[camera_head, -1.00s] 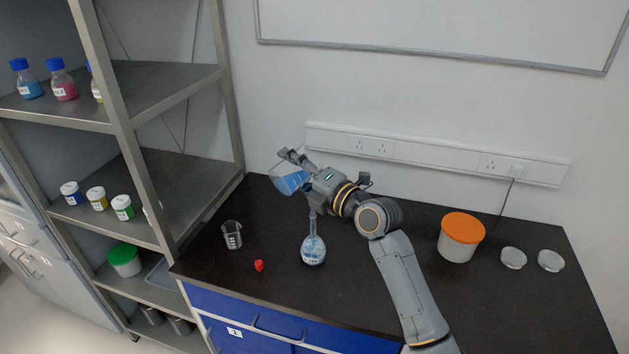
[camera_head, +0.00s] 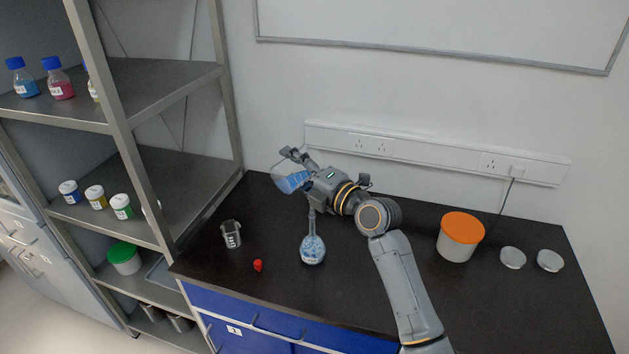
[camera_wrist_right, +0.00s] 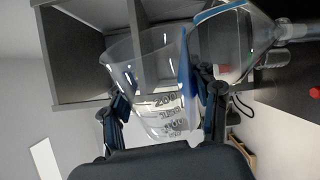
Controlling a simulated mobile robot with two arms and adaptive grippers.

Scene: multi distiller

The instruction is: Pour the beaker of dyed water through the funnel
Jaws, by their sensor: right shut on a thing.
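My right gripper (camera_head: 296,160) is shut on the clear beaker (camera_head: 290,182), holding it strongly tilted above the table. Blue dyed water shows in it. In the right wrist view the beaker (camera_wrist_right: 150,95) sits between the two fingers, its printed volume marks facing the camera. A long-necked flask (camera_head: 312,250) with a bluish body stands upright below. My left gripper is not in view.
A small empty-looking beaker (camera_head: 231,235) and a red stopper (camera_head: 258,265) stand left of the flask. A metal shelf (camera_head: 150,190) with bottles and jars borders the left.

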